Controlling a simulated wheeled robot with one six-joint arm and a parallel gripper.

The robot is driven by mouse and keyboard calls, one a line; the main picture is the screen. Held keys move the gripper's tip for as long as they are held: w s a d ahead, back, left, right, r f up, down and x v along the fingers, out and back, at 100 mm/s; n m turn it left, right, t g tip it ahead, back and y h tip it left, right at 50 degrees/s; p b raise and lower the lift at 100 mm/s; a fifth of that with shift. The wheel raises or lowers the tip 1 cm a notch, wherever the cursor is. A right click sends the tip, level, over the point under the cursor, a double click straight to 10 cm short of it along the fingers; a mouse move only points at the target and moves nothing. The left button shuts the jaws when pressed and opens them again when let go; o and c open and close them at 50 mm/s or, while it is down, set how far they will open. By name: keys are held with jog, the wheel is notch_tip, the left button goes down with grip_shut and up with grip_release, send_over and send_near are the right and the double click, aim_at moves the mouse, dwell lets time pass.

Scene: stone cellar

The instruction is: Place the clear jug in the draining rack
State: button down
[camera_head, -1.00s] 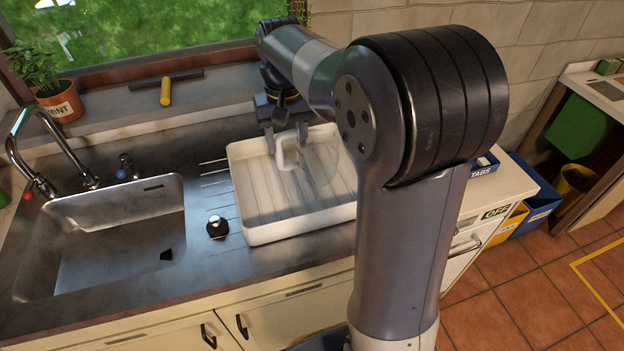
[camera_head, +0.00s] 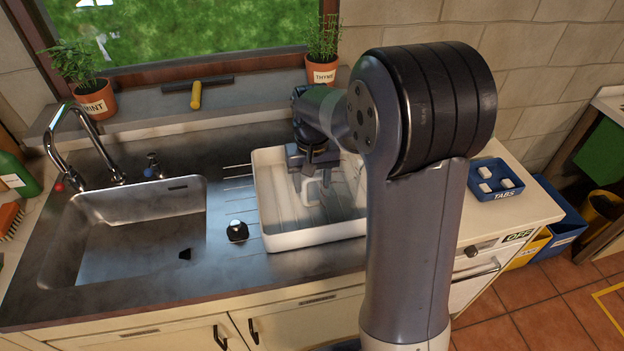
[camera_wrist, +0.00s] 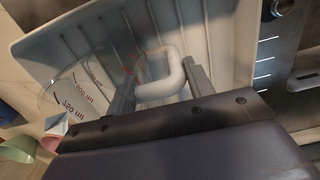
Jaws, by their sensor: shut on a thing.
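The clear jug (camera_head: 340,190) is over the white draining rack (camera_head: 318,238), inside its rim as seen from my head camera. My gripper (camera_head: 311,178) is shut on the jug's pale handle, above the rack's ribbed floor. My arm hides the rack's right end and part of the jug. In the wrist view the jug (camera_wrist: 82,92) shows as a see-through body with red markings, left of my gripper (camera_wrist: 161,84), whose fingers stand on either side of the handle. The draining rack (camera_wrist: 225,25) lies behind it. I cannot tell whether the jug touches the rack floor.
A sink (camera_head: 130,235) with a tap (camera_head: 75,140) lies left of the rack. A small black-and-silver item (camera_head: 237,231) stands by the rack's left side. A blue tabs tray (camera_head: 496,180) sits at right. Potted plants (camera_head: 322,75) stand on the sill.

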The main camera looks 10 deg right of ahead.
jog(key=c, duration=0.6)
grip_release()
jog(key=shift+f, duration=0.1)
notch_tip(320, 180, up, 12)
jog(key=shift+r, duration=0.15)
notch_tip(320, 180, down, 12)
jog(key=shift+f, duration=0.25)
jog(key=shift+r, duration=2)
